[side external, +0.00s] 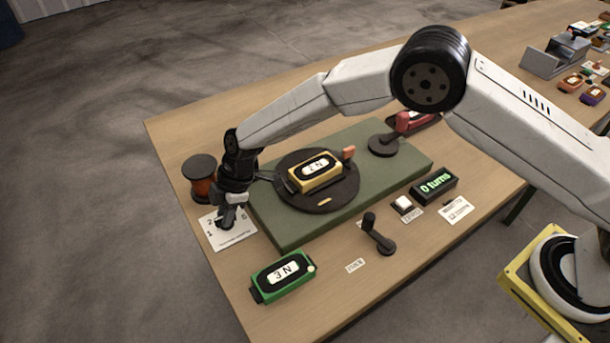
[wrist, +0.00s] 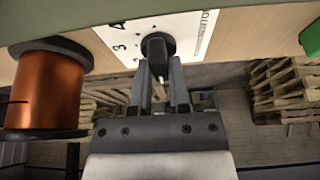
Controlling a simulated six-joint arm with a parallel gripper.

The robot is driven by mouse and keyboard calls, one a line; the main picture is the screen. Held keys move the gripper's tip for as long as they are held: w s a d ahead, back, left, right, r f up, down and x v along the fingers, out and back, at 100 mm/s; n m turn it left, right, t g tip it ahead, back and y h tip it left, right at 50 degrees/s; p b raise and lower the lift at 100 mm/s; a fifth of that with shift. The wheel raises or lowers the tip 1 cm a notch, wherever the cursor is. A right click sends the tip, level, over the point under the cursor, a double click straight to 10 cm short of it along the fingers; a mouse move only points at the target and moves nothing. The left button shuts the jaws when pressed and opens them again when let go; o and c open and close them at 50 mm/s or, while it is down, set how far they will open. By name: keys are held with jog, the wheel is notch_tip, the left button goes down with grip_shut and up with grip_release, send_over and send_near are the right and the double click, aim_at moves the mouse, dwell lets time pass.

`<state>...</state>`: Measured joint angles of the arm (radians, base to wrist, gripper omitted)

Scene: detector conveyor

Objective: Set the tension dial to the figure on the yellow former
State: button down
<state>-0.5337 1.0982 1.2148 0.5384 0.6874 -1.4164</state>
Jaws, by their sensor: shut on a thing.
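The yellow former (side external: 316,174) lies on the round dark turntable in the side external view, and its white label appears to read 2 N. The tension dial is a black knob (wrist: 157,42) on a white numbered card (side external: 232,236). The card also shows in the wrist view (wrist: 190,32), where a 3 and a 4 are legible. My gripper (side external: 231,212) reaches down over the card, and in the wrist view its two fingers (wrist: 161,72) are shut on the knob. I cannot tell which figure the dial points to.
A copper wire spool (side external: 199,179) stands close beside my gripper. A green former (side external: 282,277) marked 3 N lies at the front. A black crank handle (side external: 377,235), a white button (side external: 403,204) and a display reading 0 turns (side external: 435,186) sit right of the green base (side external: 290,231).

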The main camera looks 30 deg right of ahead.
jog(key=shift+m, duration=0.3)
jog(key=m+t, duration=0.1)
jog(key=m, duration=0.3)
jog(key=shift+s+t, duration=0.1)
jog(key=shift+t, duration=0.3)
jog(key=shift+m+t+h, duration=0.6)
jog(key=shift+m, duration=1.5)
jog(key=c, duration=0.6)
grip_release()
jog(key=shift+r, duration=0.1)
jog(key=shift+v, duration=3.85)
